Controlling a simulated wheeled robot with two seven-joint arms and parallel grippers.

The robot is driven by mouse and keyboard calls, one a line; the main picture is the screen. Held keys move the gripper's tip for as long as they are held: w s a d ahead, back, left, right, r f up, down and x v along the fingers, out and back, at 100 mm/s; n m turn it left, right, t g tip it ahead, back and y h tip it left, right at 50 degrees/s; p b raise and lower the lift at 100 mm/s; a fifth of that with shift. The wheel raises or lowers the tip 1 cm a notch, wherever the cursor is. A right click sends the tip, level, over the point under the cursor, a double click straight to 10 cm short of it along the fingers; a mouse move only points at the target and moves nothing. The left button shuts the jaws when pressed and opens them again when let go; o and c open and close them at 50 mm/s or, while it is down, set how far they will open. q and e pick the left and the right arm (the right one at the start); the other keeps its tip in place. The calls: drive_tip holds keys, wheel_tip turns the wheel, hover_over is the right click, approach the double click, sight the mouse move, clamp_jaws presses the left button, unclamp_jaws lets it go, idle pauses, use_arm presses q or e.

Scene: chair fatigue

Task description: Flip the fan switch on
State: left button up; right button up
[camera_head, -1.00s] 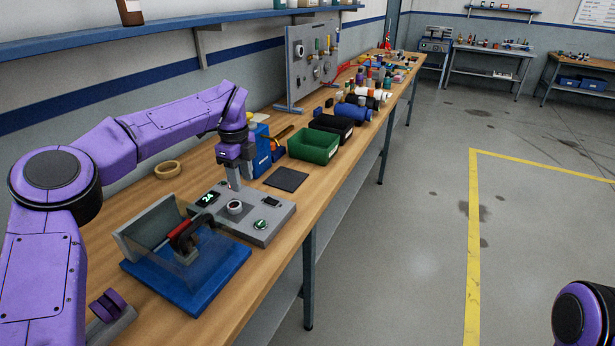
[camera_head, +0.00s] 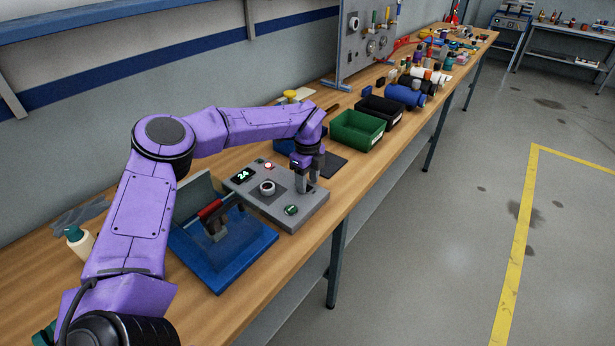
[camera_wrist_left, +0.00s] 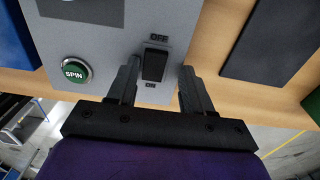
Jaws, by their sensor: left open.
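A grey control box (camera_head: 312,214) sits on the wooden bench. It carries a green display reading 24 (camera_head: 243,175), a small lit red lamp (camera_head: 268,166), a round knob (camera_head: 267,188) and a green SPIN button (camera_head: 291,210). In the left wrist view a black rocker switch (camera_wrist_left: 154,65) is on the box, with OFF printed above it and ON below. My left gripper (camera_head: 307,190) is open at the box's right end, its fingers on either side of the switch in the wrist view. It hides the switch in the head view. Contact cannot be told. My right gripper is out of view.
A blue-based fixture (camera_head: 240,262) with a clear shield and red-handled part stands in front of the box. A dark flat pad (camera_head: 333,164), a green bin (camera_head: 357,133) and a black bin (camera_head: 381,110) lie beyond. The floor on the right is clear.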

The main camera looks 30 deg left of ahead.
use_arm(q)
drive_tip(key=shift+s+a+r, duration=0.15)
drive_tip(key=shift+s+r, duration=0.1)
drive_tip(key=shift+s, duration=0.25)
drive_tip(key=shift+s+r, duration=0.1)
drive_tip(key=c, duration=0.5)
clamp_jaws()
drive_tip(key=shift+d+f+y+b, duration=0.3)
drive_tip(key=shift+f+y+b, duration=0.25)
drive_tip(key=shift+b, duration=0.45)
drive_tip(key=shift+r, duration=0.35)
drive_tip(key=o, duration=0.5)
unclamp_jaws()
drive_tip(key=shift+w, duration=0.2)
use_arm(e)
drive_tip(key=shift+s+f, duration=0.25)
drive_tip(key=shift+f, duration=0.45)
